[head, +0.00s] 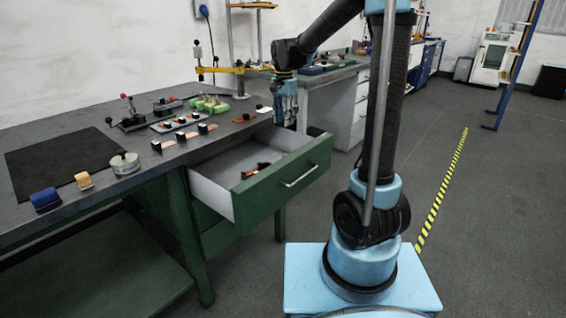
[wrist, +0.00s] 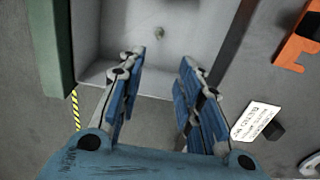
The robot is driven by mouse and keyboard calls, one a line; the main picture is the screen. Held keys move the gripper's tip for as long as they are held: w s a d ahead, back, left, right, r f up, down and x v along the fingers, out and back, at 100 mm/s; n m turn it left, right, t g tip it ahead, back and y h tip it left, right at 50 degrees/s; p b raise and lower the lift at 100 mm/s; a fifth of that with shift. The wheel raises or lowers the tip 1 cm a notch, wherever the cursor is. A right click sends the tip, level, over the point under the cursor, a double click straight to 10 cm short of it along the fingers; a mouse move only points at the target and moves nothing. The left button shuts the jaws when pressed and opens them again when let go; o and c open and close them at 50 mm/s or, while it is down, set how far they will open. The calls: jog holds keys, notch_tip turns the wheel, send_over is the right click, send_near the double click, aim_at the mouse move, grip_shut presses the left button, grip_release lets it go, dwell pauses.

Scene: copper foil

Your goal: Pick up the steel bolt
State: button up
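A small grey piece (wrist: 158,31), which looks like the steel bolt, lies on the floor of the open drawer in the wrist view, just beyond my fingertips. I cannot make out the bolt in the head view. The drawer (head: 303,181) is green-fronted with pale inner walls and is pulled out from the bench. My gripper (wrist: 162,58) is open and empty, its blue fingers spread apart and short of the grey piece in the picture. In the head view my gripper (head: 286,122) hangs over the drawer's back right part, beside the bench corner.
The bench top (head: 75,140) holds a black mat (head: 62,158), a round metal piece (head: 124,163), brushes and several small parts. In the wrist view, an orange tool (wrist: 298,40) and white label (wrist: 255,120) lie right.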

notch_tip(320, 180, down, 11)
jog(key=shift+f, duration=0.1)
jog(key=shift+s+f, duration=0.15)
jog(key=shift+f, duration=2.75)
grip_shut()
